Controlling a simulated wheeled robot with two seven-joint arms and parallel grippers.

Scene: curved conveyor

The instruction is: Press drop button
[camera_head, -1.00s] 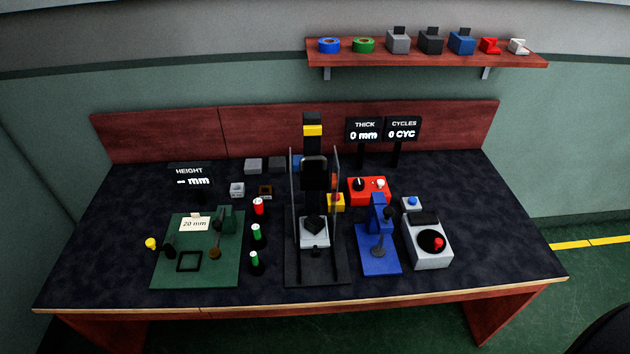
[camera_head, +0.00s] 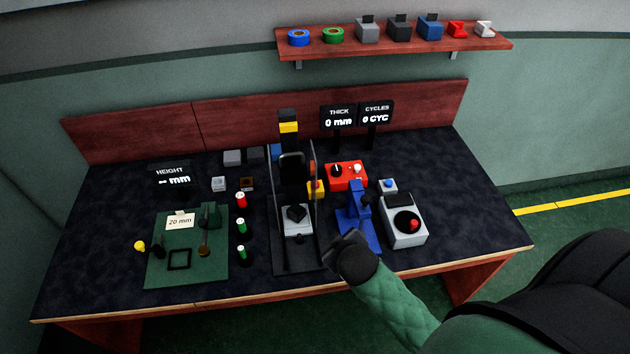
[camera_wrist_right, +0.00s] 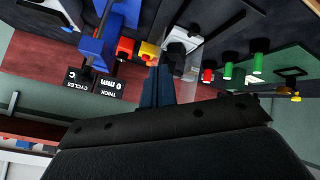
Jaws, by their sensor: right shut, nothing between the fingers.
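The frames do not label which button is the drop button. A black tower machine (camera_head: 289,160) with a yellow band stands mid-table, a dark block on its light plate. A yellow box with a red button (camera_head: 316,188) sits at its right. A red control box (camera_head: 346,176) with a dark knob and a white button stands behind a blue press (camera_head: 357,222). A small grey box has a blue button (camera_head: 388,183). My right gripper (camera_head: 345,242) is shut and empty, in front of the tower machine and blue press. Its fingers (camera_wrist_right: 158,86) show closed in the wrist view. My left gripper is out of view.
A grey machine (camera_head: 404,232) with a red knob stands on the right. A green board (camera_head: 185,262) lies on the left, with red and green capped cylinders (camera_head: 241,226) beside it. Signs read 0 mm (camera_head: 339,117) and 0 CYC (camera_head: 377,113).

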